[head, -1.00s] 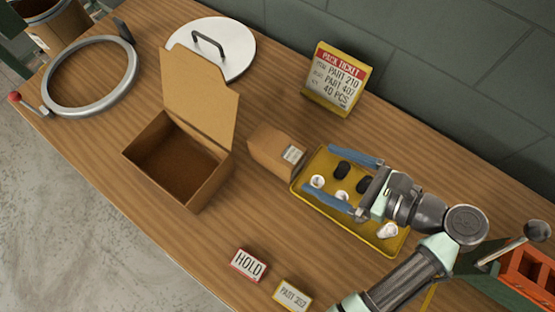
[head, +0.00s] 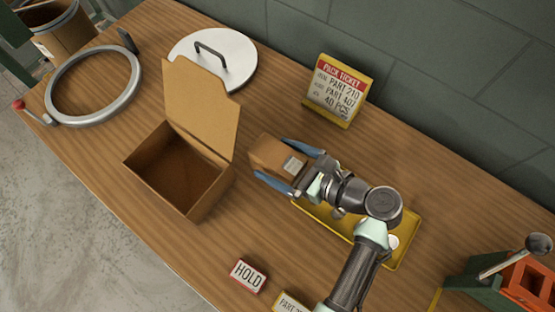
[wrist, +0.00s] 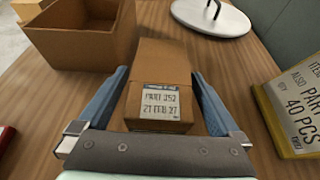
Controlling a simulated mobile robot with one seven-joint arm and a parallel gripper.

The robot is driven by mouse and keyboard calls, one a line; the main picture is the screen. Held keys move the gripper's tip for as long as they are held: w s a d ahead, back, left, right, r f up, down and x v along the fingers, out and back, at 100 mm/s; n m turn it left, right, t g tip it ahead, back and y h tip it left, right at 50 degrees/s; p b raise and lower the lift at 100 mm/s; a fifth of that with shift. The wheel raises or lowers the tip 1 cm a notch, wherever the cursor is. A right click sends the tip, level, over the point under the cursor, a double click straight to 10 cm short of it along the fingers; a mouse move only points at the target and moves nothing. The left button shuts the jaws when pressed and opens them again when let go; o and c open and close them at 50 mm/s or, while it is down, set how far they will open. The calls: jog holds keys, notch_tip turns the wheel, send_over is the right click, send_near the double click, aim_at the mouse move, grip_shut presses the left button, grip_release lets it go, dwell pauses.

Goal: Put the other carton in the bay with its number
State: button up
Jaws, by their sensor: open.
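A small brown carton (head: 272,155) lies on the wooden bench between the open box and the yellow tray. In the wrist view the carton (wrist: 158,65) has a white label that seems to read PART 252, with a line like a date below it. My gripper (head: 271,157) is open, with one blue finger along each side of the carton. In the wrist view narrow gaps seem to show beside it. A PART card (head: 290,302) is cut off at the bottom edge, its number not fully readable. A HOLD card (head: 248,275) stands beside it. No bay is clearly visible.
An open brown box (head: 208,205) with raised flap stands close left of the carton. A yellow tray (head: 318,222) lies under my arm.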

jog(key=shift+w+a+f, duration=0.15)
jog(key=shift+w+a, duration=0.05)
jog(key=shift+a, duration=0.05)
grip_shut()
dwell(0.3)
